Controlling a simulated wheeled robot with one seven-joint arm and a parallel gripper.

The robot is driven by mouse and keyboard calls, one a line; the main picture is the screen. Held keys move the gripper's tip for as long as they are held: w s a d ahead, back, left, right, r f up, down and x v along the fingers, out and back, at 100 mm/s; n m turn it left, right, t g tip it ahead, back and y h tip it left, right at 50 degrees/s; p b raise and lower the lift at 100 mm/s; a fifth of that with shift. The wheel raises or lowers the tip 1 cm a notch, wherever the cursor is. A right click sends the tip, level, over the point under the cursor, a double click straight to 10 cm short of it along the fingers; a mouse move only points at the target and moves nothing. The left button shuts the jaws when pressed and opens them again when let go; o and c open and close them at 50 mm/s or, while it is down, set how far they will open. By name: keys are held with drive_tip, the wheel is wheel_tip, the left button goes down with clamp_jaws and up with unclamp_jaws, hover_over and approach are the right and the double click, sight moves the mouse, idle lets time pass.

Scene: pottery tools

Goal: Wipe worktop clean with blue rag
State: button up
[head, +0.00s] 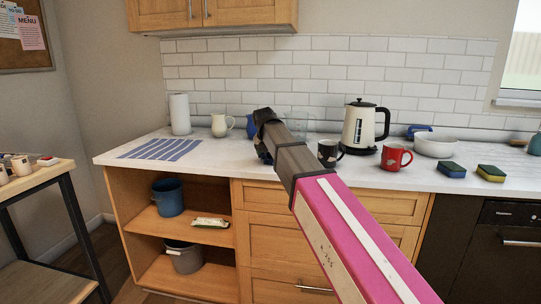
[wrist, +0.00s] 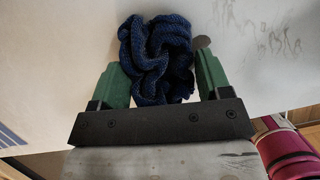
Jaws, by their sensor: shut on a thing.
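My gripper (wrist: 158,78) has green fingers, one on each side of a bunched dark blue knitted rag (wrist: 157,48), and is shut on it. In the wrist view the rag is against or just above the pale worktop (wrist: 60,50); I cannot tell which. Dark smudges (wrist: 272,38) mark the worktop to the right of the rag. In the head view my arm reaches over the white worktop (head: 215,160), and its end hides much of the gripper and rag.
A striped cloth (head: 160,149) lies left on the worktop. A paper roll (head: 180,114) and white jug (head: 221,125) stand behind. To the right are a black mug (head: 329,152), kettle (head: 358,128), red mug (head: 395,157), bowl (head: 436,146) and two sponges (head: 452,169) (head: 491,173).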

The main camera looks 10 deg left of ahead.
drive_tip(key=shift+d, duration=0.15)
drive_tip(key=shift+s+d, duration=0.15)
drive_tip(key=shift+d, duration=1.35)
drive_tip(key=shift+s+d, duration=0.15)
drive_tip(key=shift+d, duration=1.3)
drive_tip(key=shift+a, duration=0.15)
drive_tip(key=shift+w+a, duration=0.15)
drive_tip(key=shift+a, duration=1.35)
drive_tip(key=shift+r, duration=0.1)
drive_tip(key=shift+r, duration=3.9)
